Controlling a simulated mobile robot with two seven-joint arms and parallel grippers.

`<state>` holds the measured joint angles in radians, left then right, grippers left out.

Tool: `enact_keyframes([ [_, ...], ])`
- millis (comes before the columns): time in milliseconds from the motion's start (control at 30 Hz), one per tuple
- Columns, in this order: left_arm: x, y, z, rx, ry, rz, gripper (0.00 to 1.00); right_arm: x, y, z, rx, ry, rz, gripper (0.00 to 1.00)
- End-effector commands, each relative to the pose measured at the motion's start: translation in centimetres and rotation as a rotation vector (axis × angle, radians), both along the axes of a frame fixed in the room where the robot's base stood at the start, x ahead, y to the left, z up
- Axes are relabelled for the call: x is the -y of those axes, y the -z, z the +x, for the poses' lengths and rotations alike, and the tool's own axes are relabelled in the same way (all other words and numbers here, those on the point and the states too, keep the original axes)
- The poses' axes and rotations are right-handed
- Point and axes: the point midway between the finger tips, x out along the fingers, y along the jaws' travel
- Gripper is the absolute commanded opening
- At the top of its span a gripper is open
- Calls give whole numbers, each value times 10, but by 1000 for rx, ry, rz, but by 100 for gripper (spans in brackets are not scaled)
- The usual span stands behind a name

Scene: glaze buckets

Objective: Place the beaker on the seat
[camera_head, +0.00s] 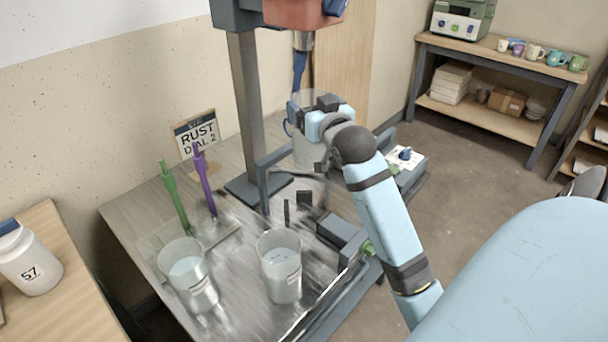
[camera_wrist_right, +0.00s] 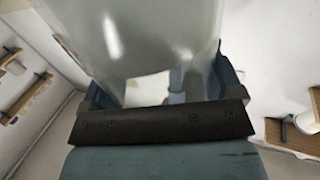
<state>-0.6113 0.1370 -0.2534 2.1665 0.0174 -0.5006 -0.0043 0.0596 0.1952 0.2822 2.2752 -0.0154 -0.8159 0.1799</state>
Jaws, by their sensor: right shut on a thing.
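My right gripper (camera_head: 322,114) is shut on a clear beaker (camera_head: 306,155), holding it upright below the mixer head of the stand. A blue handle or strip shows at the beaker's left side. The gripper and wrist cover part of it. In the wrist view the beaker (camera_wrist_right: 150,38) fills the top middle, beyond the dark gripper bar. The stand's dark base (camera_head: 245,190) lies on the table below and left of the beaker. I cannot tell which part is the seat, or whether the beaker touches anything beneath. My left gripper is not in view.
Two more beakers (camera_head: 188,275) (camera_head: 281,268) stand on the worktable (camera_head: 235,300). A column (camera_head: 250,105) rises beside the held beaker. A white jar (camera_head: 30,262) stands left.

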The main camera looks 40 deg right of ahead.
Motion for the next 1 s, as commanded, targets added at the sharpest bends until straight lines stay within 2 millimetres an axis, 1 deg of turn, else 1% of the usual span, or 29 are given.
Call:
enact_keyframes([
  [67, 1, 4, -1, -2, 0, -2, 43, 0, 11, 3, -1, -3, 2, 3],
  [267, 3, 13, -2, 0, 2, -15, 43, 0, 59, 3, -6, -2, 4, 5],
  [500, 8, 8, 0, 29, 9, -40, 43, 0, 117, 3, -7, -1, 3, 5],
  [600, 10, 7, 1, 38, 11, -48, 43, 0, 136, 3, -5, -1, 3, 5],
  [700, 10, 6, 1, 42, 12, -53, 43, 0, 148, 3, -3, -1, 2, 5],
  [933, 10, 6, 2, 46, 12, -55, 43, 0, 159, 3, -1, -1, 1, 5],
  [1000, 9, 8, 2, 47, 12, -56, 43, 0, 167, 3, -3, -1, 2, 5],
])
